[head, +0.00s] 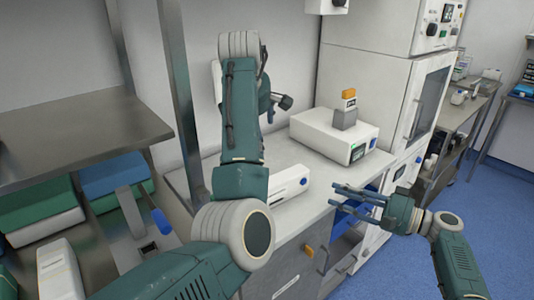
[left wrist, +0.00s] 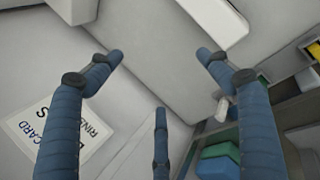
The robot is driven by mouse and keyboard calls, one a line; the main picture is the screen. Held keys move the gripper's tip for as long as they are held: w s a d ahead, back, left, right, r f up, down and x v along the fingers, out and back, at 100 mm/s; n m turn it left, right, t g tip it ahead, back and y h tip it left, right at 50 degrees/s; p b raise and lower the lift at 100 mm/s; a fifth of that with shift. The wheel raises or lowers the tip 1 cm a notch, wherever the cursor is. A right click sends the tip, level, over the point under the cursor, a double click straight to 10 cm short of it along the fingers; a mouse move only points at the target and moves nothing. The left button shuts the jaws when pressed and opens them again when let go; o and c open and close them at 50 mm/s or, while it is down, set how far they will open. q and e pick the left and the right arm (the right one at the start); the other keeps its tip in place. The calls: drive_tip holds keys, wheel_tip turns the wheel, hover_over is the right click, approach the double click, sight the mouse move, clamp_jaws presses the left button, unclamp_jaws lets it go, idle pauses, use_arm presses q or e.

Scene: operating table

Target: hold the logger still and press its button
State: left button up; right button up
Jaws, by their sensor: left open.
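A small upright device with an orange top and a dark face (head: 349,98), apparently the logger, stands on a grey block (head: 344,118). The block sits on a white bench instrument (head: 333,140). My left gripper (left wrist: 160,72) is open and empty in the left wrist view, its three fingers apart. In the head view my left arm largely hides it. The logger is not clearly visible in the left wrist view. My right gripper (head: 336,194) has its fingers spread and empty, in front of the bench edge, below and apart from the instrument.
A tall white cabinet (head: 375,85) stands behind on the right. Green and blue boxes (head: 116,174) sit on the left shelf. A printed card (left wrist: 62,130) shows in the left wrist view.

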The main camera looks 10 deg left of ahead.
sight(278, 175)
use_arm(q)
drive_tip(key=d+f+n+g+h, duration=0.1)
drive_tip(key=s+d+f+n+h, duration=0.1)
drive_tip(key=f, duration=0.1)
drive_tip(key=d+f+n+g+h, duration=0.1)
drive_tip(key=shift+s+f+n+g, duration=0.2)
drive_tip(key=shift+f+n+g, duration=0.1)
drive_tip(key=shift+f+n, duration=0.1)
drive_tip(key=shift+s+d+f+h, duration=0.15)
drive_tip(key=shift+d+f+h, duration=0.15)
drive_tip(key=shift+d+f, duration=0.2)
drive_tip(key=x, duration=1)
drive_tip(key=shift+f, duration=0.25)
drive_tip(key=c, duration=1.6)
use_arm(e)
drive_tip(key=shift+c, duration=0.5)
use_arm(q)
drive_tip(key=shift+o, duration=0.2)
use_arm(e)
clamp_jaws()
